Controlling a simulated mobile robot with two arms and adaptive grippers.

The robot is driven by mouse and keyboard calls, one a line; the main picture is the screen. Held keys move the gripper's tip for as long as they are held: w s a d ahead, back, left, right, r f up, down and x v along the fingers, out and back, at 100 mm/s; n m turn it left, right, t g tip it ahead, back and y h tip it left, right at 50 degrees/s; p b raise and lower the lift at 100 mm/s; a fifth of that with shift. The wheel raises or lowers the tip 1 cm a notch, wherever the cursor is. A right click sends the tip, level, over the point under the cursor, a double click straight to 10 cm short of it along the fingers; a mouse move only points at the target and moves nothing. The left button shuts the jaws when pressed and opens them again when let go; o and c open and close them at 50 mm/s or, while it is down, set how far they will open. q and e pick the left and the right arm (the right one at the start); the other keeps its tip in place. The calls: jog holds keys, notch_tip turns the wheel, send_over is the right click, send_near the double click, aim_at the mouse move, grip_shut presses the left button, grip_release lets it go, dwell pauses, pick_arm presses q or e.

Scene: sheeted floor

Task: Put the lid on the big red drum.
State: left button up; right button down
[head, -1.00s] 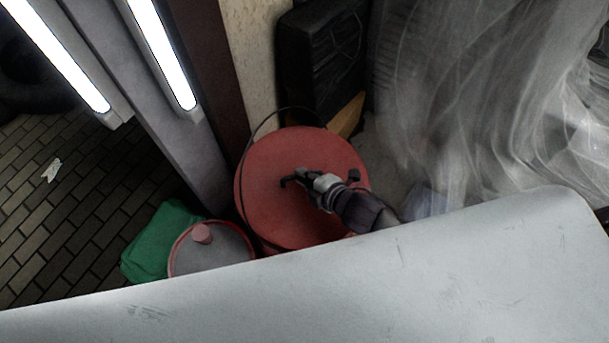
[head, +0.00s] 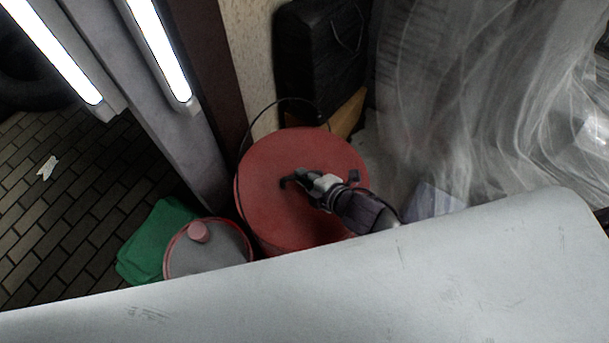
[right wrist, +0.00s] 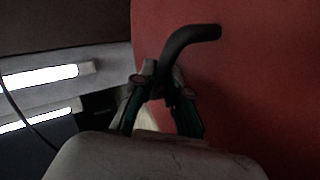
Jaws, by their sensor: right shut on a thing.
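The lid (head: 285,160) is a flat red disc with a dark bent handle, lying over the big red drum in the head view. A strip of the red drum's side (head: 256,243) shows below the lid's lower left edge. The rest of the drum is hidden, and I cannot tell if the lid touches its rim. My right gripper (head: 296,181) is shut on the lid's handle. In the right wrist view, the gripper (right wrist: 165,92) holds the dark handle (right wrist: 195,36) against the red lid face (right wrist: 260,80). My left gripper is not in view.
A thin dark wire hoop (head: 262,113) rises behind the drum. A smaller red-rimmed container (head: 215,262) and a green object (head: 158,240) stand to the left. A black case (head: 315,60) stands behind, with translucent sheeting (head: 460,100) at right. A post with lights (head: 165,60) is at left.

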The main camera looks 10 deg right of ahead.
jog(key=shift+f+b, duration=0.35)
jog(key=shift+f, duration=0.2)
jog(key=c, duration=1.1)
grip_release()
jog(key=shift+f, duration=0.15)
jog(key=v, duration=1.2)
